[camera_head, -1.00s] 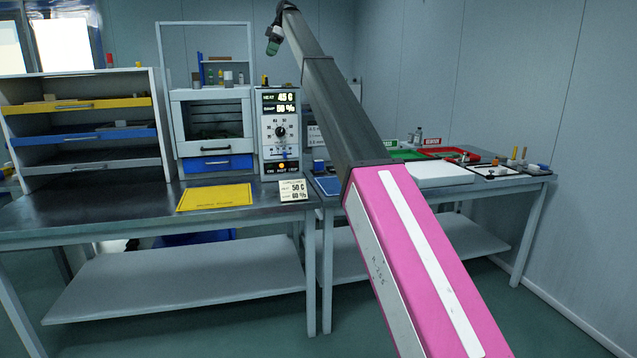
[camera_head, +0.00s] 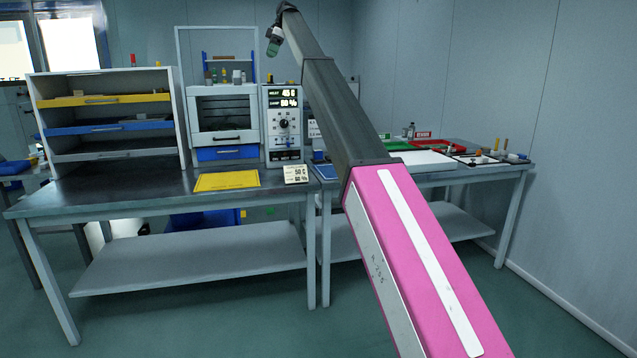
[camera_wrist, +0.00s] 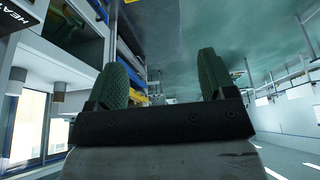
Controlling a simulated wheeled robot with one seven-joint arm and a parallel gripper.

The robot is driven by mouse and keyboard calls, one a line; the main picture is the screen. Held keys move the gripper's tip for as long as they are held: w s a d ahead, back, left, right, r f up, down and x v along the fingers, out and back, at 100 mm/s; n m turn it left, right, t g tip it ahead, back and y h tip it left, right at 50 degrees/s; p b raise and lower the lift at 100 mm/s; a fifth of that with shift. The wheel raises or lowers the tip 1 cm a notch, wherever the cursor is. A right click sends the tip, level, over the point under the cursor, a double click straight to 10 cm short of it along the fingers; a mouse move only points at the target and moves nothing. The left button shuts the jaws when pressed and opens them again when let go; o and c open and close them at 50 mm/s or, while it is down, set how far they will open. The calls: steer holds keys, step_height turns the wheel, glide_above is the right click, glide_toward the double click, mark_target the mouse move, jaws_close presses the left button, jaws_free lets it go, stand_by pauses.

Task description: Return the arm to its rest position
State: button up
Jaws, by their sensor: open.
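My arm rises from the lower right of the head view, with a pink link and a dark grey link. It reaches up and away to my gripper (camera_head: 273,43) at the top centre, well above the benches. In the wrist view my gripper (camera_wrist: 165,80) shows two green ribbed fingers set wide apart. Nothing is between them. The gripper touches nothing that I can see. My arm hides part of the right bench and the wall behind it.
A panel (camera_head: 284,126) with a dial and lit readouts stands on the left bench (camera_head: 130,195). Beside it are a cabinet with a blue drawer (camera_head: 228,153) and a shelf unit with a yellow drawer (camera_head: 95,100). Red and green trays lie on the right bench. The floor in front is clear.

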steer(key=s+d+f+m, duration=0.3)
steer(key=s+d+f, duration=0.35)
steer(key=f, duration=1.05)
steer(key=s+d+f+m+h, duration=0.1)
steer(key=s+d+f+m, duration=0.5)
steer(key=f, duration=1.2)
steer(key=s+d+f+m, duration=0.1)
steer(key=s+d+f, duration=0.55)
steer(key=f, duration=1.05)
steer(key=s+d+f+m+h, duration=0.1)
steer(key=s+d+f+m, duration=0.1)
steer(key=s+d+f, duration=0.45)
steer(key=s+d+f+m+t, duration=0.1)
steer(key=s+d+f+m, duration=0.2)
steer(key=s+f, duration=0.65)
steer(key=s+d+f+m+h, duration=0.1)
steer(key=s+d+f+m, duration=0.1)
steer(key=s+d+f, duration=0.45)
steer(key=s+d+f+m, duration=0.1)
steer(key=s+f+m, duration=0.1)
steer(key=s, duration=0.7)
steer(key=s+d+f+m+h, duration=0.1)
steer(key=s+f, duration=0.3)
steer(key=s, duration=0.4)
steer(key=shift+s+d+f+m, duration=0.3)
steer(key=shift+s+d+m, duration=0.1)
steer(key=shift+d, duration=0.35)
steer(key=shift+w, duration=0.1)
